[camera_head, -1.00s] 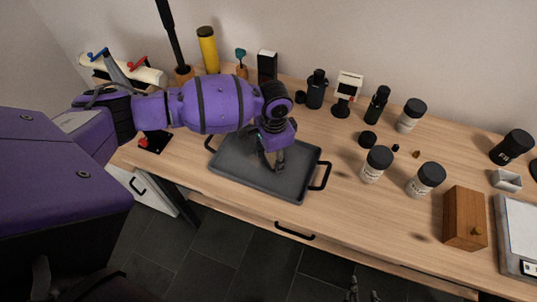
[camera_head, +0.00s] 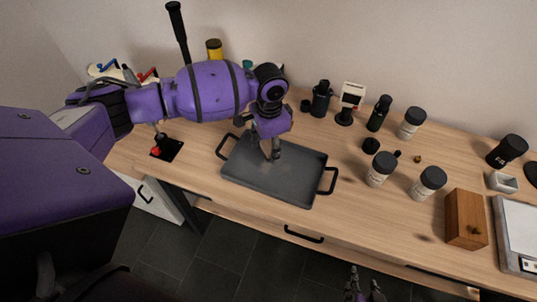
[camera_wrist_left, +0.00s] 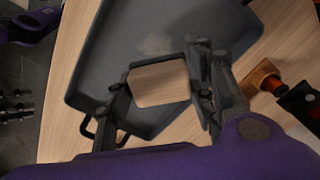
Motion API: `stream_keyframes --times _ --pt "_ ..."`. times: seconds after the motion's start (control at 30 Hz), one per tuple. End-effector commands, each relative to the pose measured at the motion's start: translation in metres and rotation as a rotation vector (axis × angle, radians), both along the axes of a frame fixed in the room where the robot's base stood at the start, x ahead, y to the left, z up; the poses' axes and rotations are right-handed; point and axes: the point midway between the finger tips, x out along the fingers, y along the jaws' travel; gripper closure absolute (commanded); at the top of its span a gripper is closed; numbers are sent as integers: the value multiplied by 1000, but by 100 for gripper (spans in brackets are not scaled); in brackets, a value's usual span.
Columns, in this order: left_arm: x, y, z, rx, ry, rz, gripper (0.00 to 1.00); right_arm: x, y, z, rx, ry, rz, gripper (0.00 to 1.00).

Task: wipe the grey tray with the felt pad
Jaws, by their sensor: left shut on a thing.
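The grey tray (camera_head: 290,178), with black handles at its ends, lies on the wooden table. My left gripper (camera_head: 268,153) is over the tray's back left part. In the left wrist view the left gripper (camera_wrist_left: 164,85) is shut on a block with a wood-coloured top and dark edge, which I take as the felt pad (camera_wrist_left: 160,84). The pad is hardly visible in the head view, and I cannot tell whether it touches the tray. A faint pale smudge shows on the tray floor (camera_wrist_left: 110,55) beside the pad. My right gripper (camera_head: 365,290) is empty, fingers apart, at the bottom edge.
White jars with black lids (camera_head: 381,168) and dark bottles (camera_head: 379,113) stand right of the tray. A wooden box (camera_head: 465,219) and a scale (camera_head: 517,235) are further right. A yellow cylinder (camera_head: 214,48) stands behind my left arm. The table (camera_head: 345,215) is clear just right of the tray.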

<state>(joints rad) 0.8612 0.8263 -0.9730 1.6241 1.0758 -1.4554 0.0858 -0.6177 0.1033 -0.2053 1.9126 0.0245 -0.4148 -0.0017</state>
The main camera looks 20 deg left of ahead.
Motion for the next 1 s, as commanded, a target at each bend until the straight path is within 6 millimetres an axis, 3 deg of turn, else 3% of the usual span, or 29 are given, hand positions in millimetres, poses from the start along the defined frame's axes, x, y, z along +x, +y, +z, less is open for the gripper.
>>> stream_keyframes --times 0.27,1.0 --pt "8 1 17 -1 1 0 84 0 5 1 8 -2 -1 60" --pt "9 1 19 -1 -1 0 84 2 0 3 5 -9 -7 60"
